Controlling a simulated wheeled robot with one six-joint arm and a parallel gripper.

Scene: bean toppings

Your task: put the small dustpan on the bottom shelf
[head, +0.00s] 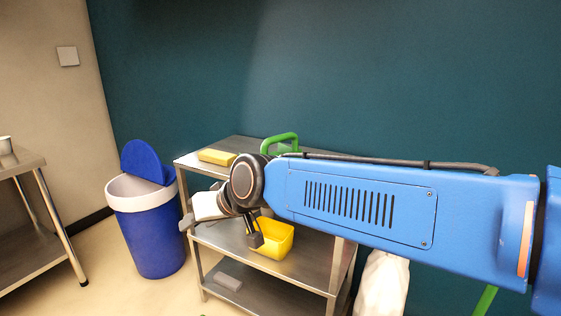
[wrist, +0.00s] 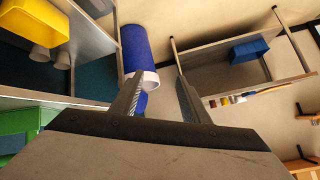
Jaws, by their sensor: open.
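A green thing with a looped handle (head: 281,140) stands on the top shelf of the metal rack (head: 240,143), partly hidden behind my arm. It may be the small dustpan, but I cannot tell for sure. The bottom shelf (head: 262,291) holds a small grey block (head: 227,281) at its left and has bare metal to the right. My gripper (head: 221,231) is open in front of the rack, near middle-shelf height. In the wrist view my gripper (wrist: 160,80) has nothing between its fingers.
A blue bin (head: 147,225) stands left of the rack. A white bag (head: 382,283) is at its right. The wrist view shows a blue crate (wrist: 249,49) on another table.

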